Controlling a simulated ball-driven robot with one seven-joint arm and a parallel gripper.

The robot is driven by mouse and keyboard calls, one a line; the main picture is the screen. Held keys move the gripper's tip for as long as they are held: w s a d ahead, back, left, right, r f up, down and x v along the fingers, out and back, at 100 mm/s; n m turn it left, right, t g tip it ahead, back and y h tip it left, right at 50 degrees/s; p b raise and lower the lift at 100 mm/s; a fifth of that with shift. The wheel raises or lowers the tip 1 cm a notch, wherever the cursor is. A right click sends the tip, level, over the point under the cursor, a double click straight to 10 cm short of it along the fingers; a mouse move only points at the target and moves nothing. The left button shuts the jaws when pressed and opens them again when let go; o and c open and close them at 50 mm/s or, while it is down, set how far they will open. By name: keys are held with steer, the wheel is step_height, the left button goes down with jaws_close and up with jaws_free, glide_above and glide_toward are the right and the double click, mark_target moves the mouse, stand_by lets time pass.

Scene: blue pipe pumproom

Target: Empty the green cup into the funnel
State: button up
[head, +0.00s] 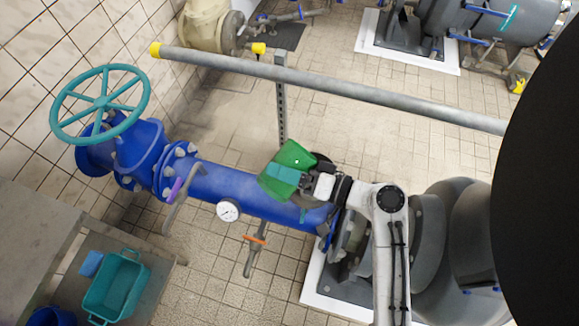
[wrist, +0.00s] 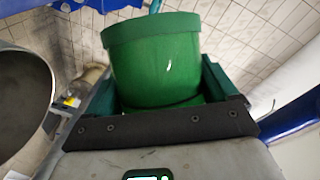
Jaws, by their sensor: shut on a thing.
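The green cup (head: 292,158) is in my gripper (head: 284,176), above the blue pipe in the head view. In the wrist view the cup (wrist: 155,58) sits between the two dark green fingers of my gripper (wrist: 165,88), with its wide rim band away from the palm. The inside of the cup is hidden there, so I cannot tell what it holds. In the head view the cup looks tilted. I cannot make out the funnel for certain. A grey, round, open-looking thing (wrist: 22,100) shows at the left of the wrist view, apart from the cup; it may be the funnel.
A thick blue pipe (head: 225,183) with a teal handwheel (head: 101,104) and a gauge (head: 229,210) runs below the cup. A grey rail (head: 330,83) crosses behind it. A teal tub (head: 116,290) and a blue block (head: 91,263) sit lower left.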

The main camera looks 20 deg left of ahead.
mark_target(272, 180)
steer(key=shift+s+a+r+n+h+p, duration=0.15)
steer(key=shift+r+n+p, duration=0.2)
steer(key=shift+r, duration=0.2)
steer(key=shift+s+r+n+h+p, duration=0.1)
steer(key=shift+r+n+h+p, duration=0.1)
steer(key=shift+r+n, duration=0.3)
steer(key=shift+s+a+n+h, duration=0.15)
steer(key=shift+s+n+h, duration=0.1)
steer(key=shift+n, duration=0.3)
steer(key=shift+s+a+r+n+t+h, duration=0.15)
steer(key=shift+s+r+n+t+h, duration=0.2)
steer(key=shift+n, duration=0.25)
steer(key=s+r+n+t+h, duration=0.1)
steer(key=n, duration=0.1)
steer(key=s+a+r+n+t+h, duration=0.1)
steer(key=n, duration=0.1)
steer(key=shift+a+r+n+p, duration=0.1)
steer(key=shift+a+n+p, duration=0.05)
steer(key=shift+n+p, duration=0.2)
